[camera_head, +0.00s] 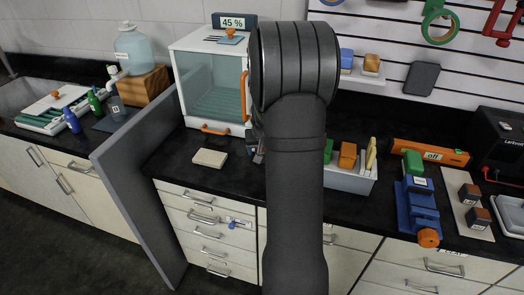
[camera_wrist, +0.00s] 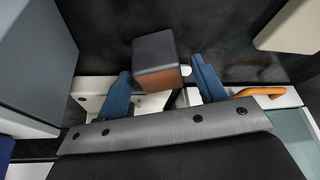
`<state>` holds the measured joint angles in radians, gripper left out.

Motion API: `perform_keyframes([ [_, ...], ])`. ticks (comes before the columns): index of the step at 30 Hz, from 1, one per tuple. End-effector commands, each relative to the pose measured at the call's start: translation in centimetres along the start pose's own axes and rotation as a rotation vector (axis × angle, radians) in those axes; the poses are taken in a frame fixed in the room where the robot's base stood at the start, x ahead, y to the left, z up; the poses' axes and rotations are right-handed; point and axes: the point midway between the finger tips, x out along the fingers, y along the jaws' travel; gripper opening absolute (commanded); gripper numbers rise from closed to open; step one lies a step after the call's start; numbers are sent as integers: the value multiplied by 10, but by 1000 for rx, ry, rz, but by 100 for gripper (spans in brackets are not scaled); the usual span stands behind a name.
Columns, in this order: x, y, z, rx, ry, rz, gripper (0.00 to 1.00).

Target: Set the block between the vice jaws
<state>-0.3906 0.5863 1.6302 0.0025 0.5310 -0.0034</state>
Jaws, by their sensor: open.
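The blue vice (camera_head: 417,205) stands at the right of the counter, with an orange knob (camera_head: 428,238) at its front; I cannot make out the gap between its jaws. In the wrist view a block (camera_wrist: 157,55) with dark grey faces and an orange-brown band sits on the black counter. My gripper (camera_wrist: 161,70) is open, with one blue fingertip on each side of the block and small gaps showing. In the head view my arm hides this block and most of the gripper.
Two dark-topped blocks (camera_head: 470,194) sit on a beige board right of the vice. A bin (camera_head: 350,180) of coloured items stands right of my arm. A glass-fronted cabinet (camera_head: 212,85) and a beige slab (camera_head: 210,158) are to its left. A green object (camera_head: 413,163) is behind the vice.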

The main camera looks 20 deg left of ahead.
Motion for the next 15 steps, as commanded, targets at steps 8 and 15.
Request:
perform_keyframes([
  [8,-50,0,-1,0,4,0,63],
  [15,-93,0,-1,0,3,0,63],
])
